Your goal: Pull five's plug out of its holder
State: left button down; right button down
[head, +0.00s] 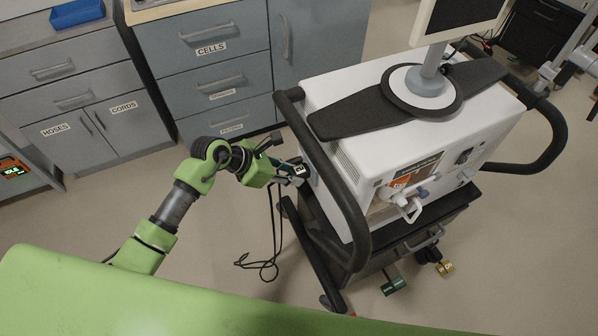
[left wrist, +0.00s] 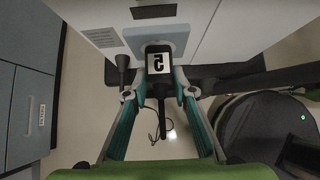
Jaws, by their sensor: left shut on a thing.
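Five's plug (left wrist: 158,62) is dark with a white label marked 5, seen upside down in the left wrist view. It sits up against a pale blue-grey holder (left wrist: 178,40) on the side of the white ventilator (head: 340,90). I cannot tell how deep it sits. My left gripper (left wrist: 159,94) is shut on the plug, one finger on each side. In the head view the left gripper (head: 288,172) reaches the ventilator's left side, and the plug's label (head: 299,170) shows at its tips. A black cord (head: 273,225) hangs below to the floor. My right gripper is not in view.
The cart's black handle rail (head: 350,190) curves close to my left gripper. Grey cabinets with drawers (head: 205,50) stand behind. A dark post (left wrist: 123,68) is just left of the plug. Green and yellow tags (head: 395,286) lie low by the cart.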

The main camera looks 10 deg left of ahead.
pick_arm(q)
jog(key=shift+s+a, duration=0.1)
jog(key=shift+a, duration=0.05)
jog(key=shift+s+a+p, duration=0.15)
jog(key=shift+s+a, duration=0.6)
jog(key=shift+a, duration=0.3)
jog(key=shift+s+a+p, duration=0.15)
jog(key=shift+s+a, duration=0.55)
jog(key=shift+a, duration=0.3)
